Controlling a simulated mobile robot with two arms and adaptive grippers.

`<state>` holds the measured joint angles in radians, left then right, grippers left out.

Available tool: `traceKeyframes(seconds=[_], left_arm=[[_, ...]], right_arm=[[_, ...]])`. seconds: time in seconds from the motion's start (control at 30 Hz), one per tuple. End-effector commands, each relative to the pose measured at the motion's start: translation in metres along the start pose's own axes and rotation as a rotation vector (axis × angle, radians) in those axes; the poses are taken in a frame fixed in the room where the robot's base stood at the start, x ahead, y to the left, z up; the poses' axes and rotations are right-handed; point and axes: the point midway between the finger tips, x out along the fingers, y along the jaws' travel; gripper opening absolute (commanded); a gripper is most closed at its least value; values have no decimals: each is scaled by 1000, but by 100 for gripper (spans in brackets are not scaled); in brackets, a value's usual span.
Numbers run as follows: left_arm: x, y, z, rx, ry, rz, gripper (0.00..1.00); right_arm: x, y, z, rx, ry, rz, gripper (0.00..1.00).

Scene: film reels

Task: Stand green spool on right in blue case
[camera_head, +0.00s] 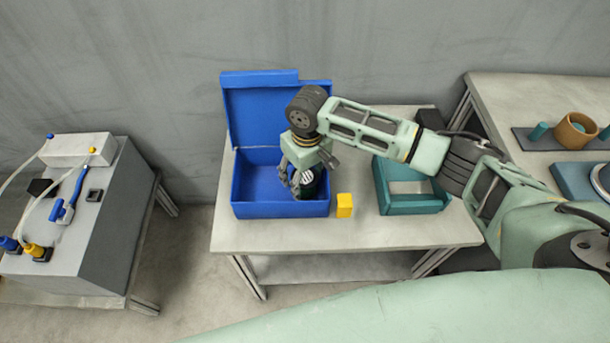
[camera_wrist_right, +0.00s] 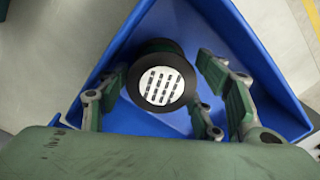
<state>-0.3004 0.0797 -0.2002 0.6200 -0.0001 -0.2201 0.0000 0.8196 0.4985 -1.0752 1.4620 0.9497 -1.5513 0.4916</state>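The blue case (camera_head: 253,210) stands on the table with its lid raised at the back. The green spool (camera_head: 313,189) is inside it, near its right front corner. In the right wrist view the spool (camera_wrist_right: 160,84) shows its dark round end and a white label with black bars, facing the camera. My right gripper (camera_head: 308,172) is over the case, pointing down, fingers around the spool. In the right wrist view its fingers (camera_wrist_right: 170,100) are spread, with a gap between the spool and the right-hand finger. The spool's underside is hidden. My left gripper is out of view.
A yellow block (camera_head: 344,206) stands just right of the case. A teal open box (camera_head: 412,207) is further right. A side table (camera_head: 500,92) at right holds a brown bowl (camera_head: 576,130). A grey machine (camera_head: 85,215) stands at left. The case's left part is clear.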

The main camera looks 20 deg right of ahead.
Motion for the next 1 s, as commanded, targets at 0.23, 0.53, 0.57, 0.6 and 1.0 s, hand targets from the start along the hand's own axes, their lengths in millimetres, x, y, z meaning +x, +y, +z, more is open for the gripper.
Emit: traceKeyframes(seconds=[0.23,0.53,0.57,0.6,1.0], left_arm=[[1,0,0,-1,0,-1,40],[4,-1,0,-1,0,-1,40],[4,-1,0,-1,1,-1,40],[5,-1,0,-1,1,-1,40],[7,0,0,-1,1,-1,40]], right_arm=[[-5,0,0,0,2,0,59],[-60,0,-2,-1,5,-1,59],[-67,0,-1,-1,4,0,59],[-76,0,-1,0,5,0,59],[-123,0,0,1,0,-1,59]])
